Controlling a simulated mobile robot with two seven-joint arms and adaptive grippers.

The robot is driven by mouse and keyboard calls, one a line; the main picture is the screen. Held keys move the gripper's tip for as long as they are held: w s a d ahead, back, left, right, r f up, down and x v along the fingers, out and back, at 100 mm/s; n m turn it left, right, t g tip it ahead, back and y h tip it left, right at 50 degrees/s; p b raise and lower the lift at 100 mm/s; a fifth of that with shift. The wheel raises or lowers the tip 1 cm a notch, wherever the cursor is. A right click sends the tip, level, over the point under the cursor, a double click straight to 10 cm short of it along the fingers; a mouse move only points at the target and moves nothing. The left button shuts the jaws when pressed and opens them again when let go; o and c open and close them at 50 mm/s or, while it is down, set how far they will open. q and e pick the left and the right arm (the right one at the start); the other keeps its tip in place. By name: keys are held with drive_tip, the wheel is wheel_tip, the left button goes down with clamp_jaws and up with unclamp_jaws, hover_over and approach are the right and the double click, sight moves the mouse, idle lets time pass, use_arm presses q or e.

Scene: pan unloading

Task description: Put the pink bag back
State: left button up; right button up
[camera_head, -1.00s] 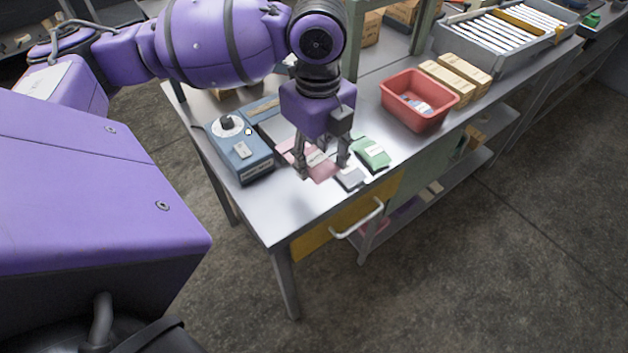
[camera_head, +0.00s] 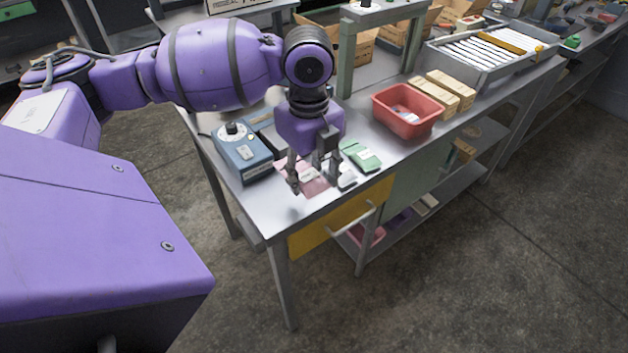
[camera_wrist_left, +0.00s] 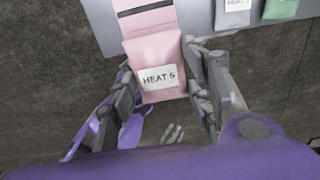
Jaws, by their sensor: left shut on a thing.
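The pink bag (camera_head: 313,182) is at the near end of the metal table. In the left wrist view the pink bag (camera_wrist_left: 157,50) has a dark strip across its upper part and a white label reading like "HEAT S". My left gripper (camera_head: 315,186) points down at it. In the wrist view its fingers (camera_wrist_left: 163,92) lie along both sides of the bag's labelled end, and it is shut on the bag. That end overlaps the table edge and the floor in this view; whether it touches the table I cannot tell. My right gripper is in neither view.
A grey bag (camera_head: 346,181) and a green bag (camera_head: 362,157) lie just right of my left gripper. A blue device with a dial (camera_head: 243,158) stands to its left.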

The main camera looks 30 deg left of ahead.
use_arm(q)
drive_tip(key=w+a+f, duration=0.1)
drive_tip(key=w+f, duration=0.1)
drive_tip(key=w+a+f, duration=0.1)
drive_tip(key=w+f, duration=0.1)
drive_tip(key=w+a+f, duration=0.1)
drive_tip(key=w+f, duration=0.1)
drive_tip(key=shift+w+f+b, duration=0.25)
drive_tip(key=shift+f+b, duration=0.05)
drive_tip(key=shift+b, duration=0.05)
drive_tip(key=shift+w+a+f, duration=0.1)
drive_tip(key=shift+w+f, duration=0.1)
drive_tip(key=shift+f, duration=1.5)
drive_tip(key=shift+f, duration=0.1)
drive_tip(key=shift+f, duration=0.15)
drive_tip(key=o, duration=1)
drive_tip(key=shift+o, duration=0.2)
wheel_tip(320, 180, up, 12)
drive_tip(key=shift+r, duration=0.2)
